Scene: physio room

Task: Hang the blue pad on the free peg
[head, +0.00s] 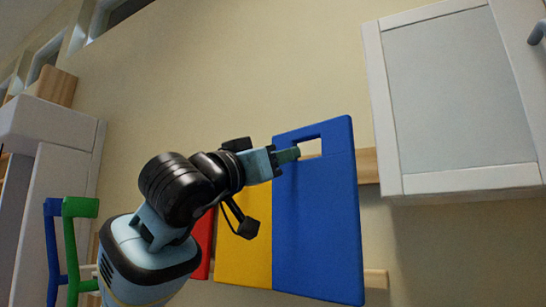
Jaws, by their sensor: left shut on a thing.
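The blue pad (316,225) is upright in front of the wall, with a rectangular slot near its top edge. My left gripper (288,155) comes in from the left and is shut on the pad's top left part, beside the slot. A yellow pad (246,255) and a red pad (203,245) are to the left of the blue pad, partly behind it and my arm. A wooden rail (367,165) shows to the right of the blue pad. I cannot make out the free peg or whether the blue pad touches one. My right gripper is not in view.
A white wall cabinet (455,110) with a grey door panel is close on the right. A lower wooden bar (376,279) shows beside the blue pad's bottom. Blue and green frames (78,208) and white furniture (60,190) stand at left. The wall above is bare.

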